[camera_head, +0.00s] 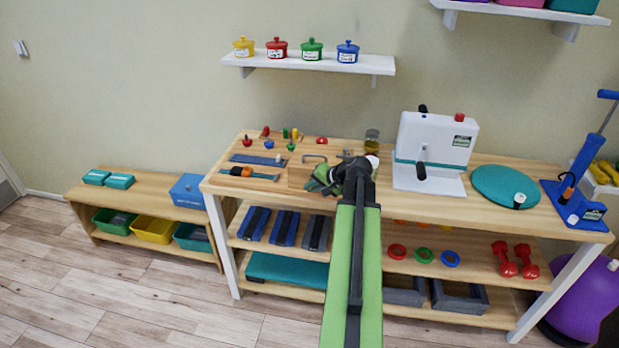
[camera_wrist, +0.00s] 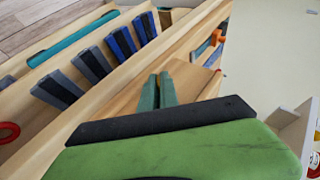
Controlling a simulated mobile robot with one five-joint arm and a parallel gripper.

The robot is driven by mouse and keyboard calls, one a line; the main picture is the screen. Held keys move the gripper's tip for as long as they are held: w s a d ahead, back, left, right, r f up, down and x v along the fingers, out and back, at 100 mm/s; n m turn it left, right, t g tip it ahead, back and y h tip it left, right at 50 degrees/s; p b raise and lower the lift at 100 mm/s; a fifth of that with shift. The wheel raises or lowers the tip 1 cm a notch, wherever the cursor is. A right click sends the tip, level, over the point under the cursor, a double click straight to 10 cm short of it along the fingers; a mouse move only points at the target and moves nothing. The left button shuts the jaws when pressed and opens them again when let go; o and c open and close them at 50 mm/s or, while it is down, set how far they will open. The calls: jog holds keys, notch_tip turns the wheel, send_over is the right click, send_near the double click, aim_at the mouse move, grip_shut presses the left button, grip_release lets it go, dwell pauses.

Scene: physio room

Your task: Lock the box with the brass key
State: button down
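A wooden box-like block (camera_head: 298,178) with a dark handle on top stands on the wooden workbench, left of and partly behind my gripper. My gripper (camera_head: 325,180) is over the bench's front part, pointing left in the head view. In the wrist view my gripper's two green fingers (camera_wrist: 157,92) lie close together, just over or against a light wooden surface (camera_wrist: 190,82). I cannot tell whether a thin thing is between them. I cannot make out the brass key in either view. A keyhole or lock does not show.
The workbench (camera_head: 520,222) carries an orange-handled tool (camera_head: 236,171), small coloured pegs, a glass jar (camera_head: 371,138), a white machine (camera_head: 432,150) and a teal disc (camera_head: 504,186). A low bench at left holds a blue box (camera_head: 188,190). Floor at left is clear.

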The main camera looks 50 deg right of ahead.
jog(key=g+h+p, duration=0.1)
jog(key=g+p, duration=0.1)
jog(key=n+g+h+p, duration=0.1)
jog(key=p, duration=0.1)
jog(key=shift+d+r+g, duration=0.1)
jog(key=shift+r+g, duration=0.1)
jog(key=shift+g, duration=0.2)
jog(key=shift+f+n+g+h+p, duration=0.2)
jog(key=shift+n+g+h+p, duration=0.15)
jog(key=shift+g+h, duration=0.55)
jog(key=shift+g, duration=0.7)
jog(key=shift+s+f+g, duration=0.1)
jog(key=shift+s+g, duration=0.05)
jog(key=shift+g, duration=0.15)
jog(key=c, duration=1.7)
grip_release()
jog(key=shift+o, duration=0.4)
